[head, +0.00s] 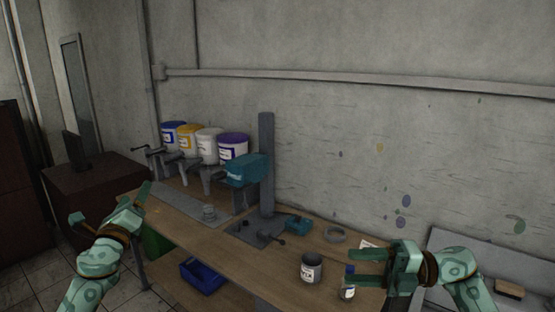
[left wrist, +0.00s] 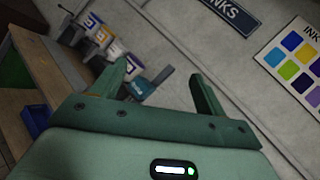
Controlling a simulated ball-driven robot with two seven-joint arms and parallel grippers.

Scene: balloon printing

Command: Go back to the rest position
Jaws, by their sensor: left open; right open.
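My left gripper (head: 110,206) is open and empty at the left in the head view, in front of the workbench (head: 217,258). Its two dark green fingers (left wrist: 160,85) stand wide apart in the left wrist view with nothing between them. My right gripper (head: 362,268) is open at the right, over the bench's right end. Its fingers point left, close to a small bottle with a blue cap (head: 348,283) and a grey labelled can (head: 311,268). I cannot tell whether they touch the bottle, but nothing shows gripped.
Several ink buckets (head: 207,146) stand on dispensers at the back left. A press with a teal head (head: 247,170) rises mid-bench. A blue crate (head: 202,276) sits below.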

